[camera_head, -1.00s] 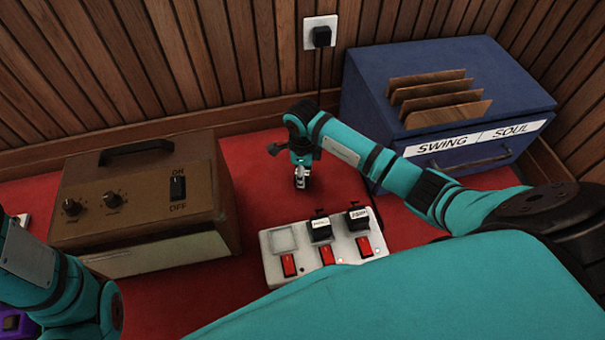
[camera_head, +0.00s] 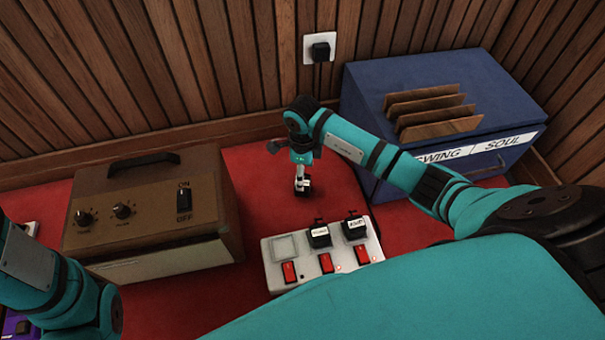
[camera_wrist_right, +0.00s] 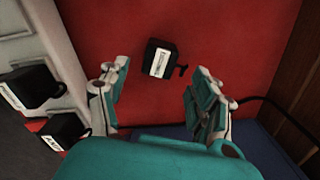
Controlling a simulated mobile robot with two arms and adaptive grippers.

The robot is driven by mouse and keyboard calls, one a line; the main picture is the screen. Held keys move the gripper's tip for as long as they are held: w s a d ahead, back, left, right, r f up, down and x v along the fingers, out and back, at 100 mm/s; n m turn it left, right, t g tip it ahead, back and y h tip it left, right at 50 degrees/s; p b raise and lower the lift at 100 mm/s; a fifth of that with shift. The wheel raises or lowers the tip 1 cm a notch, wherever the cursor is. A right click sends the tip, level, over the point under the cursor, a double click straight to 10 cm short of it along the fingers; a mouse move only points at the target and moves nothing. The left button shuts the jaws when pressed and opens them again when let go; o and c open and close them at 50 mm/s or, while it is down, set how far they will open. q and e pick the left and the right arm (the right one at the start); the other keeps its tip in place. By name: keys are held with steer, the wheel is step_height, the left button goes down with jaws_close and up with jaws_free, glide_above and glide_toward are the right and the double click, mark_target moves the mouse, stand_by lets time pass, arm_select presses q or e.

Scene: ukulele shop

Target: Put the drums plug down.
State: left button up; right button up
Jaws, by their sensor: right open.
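A black plug with a white label (camera_wrist_right: 158,60) lies on the red surface in the right wrist view; its label is too small to read. My right gripper (camera_wrist_right: 160,95) is open, with its fingers apart on either side of the plug's near end and not visibly touching it. In the head view my right gripper (camera_head: 302,183) points down at the red surface behind the power strip, and the plug there is mostly hidden by it. The white power strip (camera_head: 280,277) has an empty left socket and two black plugs (camera_head: 319,236) (camera_head: 355,228) in the others. My left gripper is out of view.
A brown amplifier (camera_head: 150,205) stands at the left. A blue box (camera_head: 430,75) with card dividers stands at the back right. A wall outlet with a black plug (camera_head: 320,50) is behind. A dark cable (camera_wrist_right: 270,108) crosses near the right finger.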

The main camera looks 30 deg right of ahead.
step_height(320, 180, up, 7)
steer(key=p, duration=0.3)
steer(key=shift+f, duration=0.1)
